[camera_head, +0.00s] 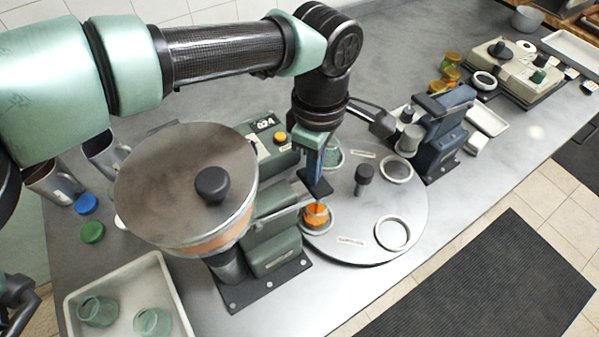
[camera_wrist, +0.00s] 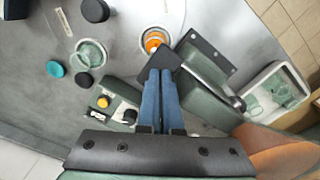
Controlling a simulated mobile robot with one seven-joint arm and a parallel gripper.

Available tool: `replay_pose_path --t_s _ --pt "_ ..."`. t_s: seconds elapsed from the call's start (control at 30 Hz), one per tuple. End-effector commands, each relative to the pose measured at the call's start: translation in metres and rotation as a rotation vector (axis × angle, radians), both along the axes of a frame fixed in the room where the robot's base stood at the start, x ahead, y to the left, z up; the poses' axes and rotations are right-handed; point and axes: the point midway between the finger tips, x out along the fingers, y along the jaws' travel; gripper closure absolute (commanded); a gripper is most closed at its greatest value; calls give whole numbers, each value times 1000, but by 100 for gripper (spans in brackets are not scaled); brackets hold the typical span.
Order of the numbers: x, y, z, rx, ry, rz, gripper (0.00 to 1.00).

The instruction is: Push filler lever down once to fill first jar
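The filler lever is a pale metal arm (camera_head: 283,210) ending in a dark square pad (camera_head: 316,184); the pad also shows in the wrist view (camera_wrist: 176,52). My gripper (camera_head: 313,175) points down with its blue fingers together, tips at the pad and seemingly touching it. In the wrist view the fingers (camera_wrist: 158,72) lie side by side with nothing between them. A jar with orange contents (camera_head: 317,214) stands in a turntable (camera_head: 350,215) ring beside the pad; its orange inside shows in the wrist view (camera_wrist: 154,41). The pad and arm partly hide the jar's fill level.
A round-lidded hopper (camera_head: 170,170) stands left of the lever. A green empty-looking jar (camera_head: 332,154) sits on the turntable behind my gripper, and two other rings are empty. A capping machine (camera_head: 440,130) stands right. A tray (camera_head: 75,295) with two jars is front left.

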Motion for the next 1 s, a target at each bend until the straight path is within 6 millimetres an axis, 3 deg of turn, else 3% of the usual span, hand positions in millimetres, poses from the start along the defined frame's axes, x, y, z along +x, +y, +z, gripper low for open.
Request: replay_pose_path --t_s 0.47,1.0 --pt "0 0 4 -1 -2 0 100" --pt "0 0 43 -1 -3 -1 100"
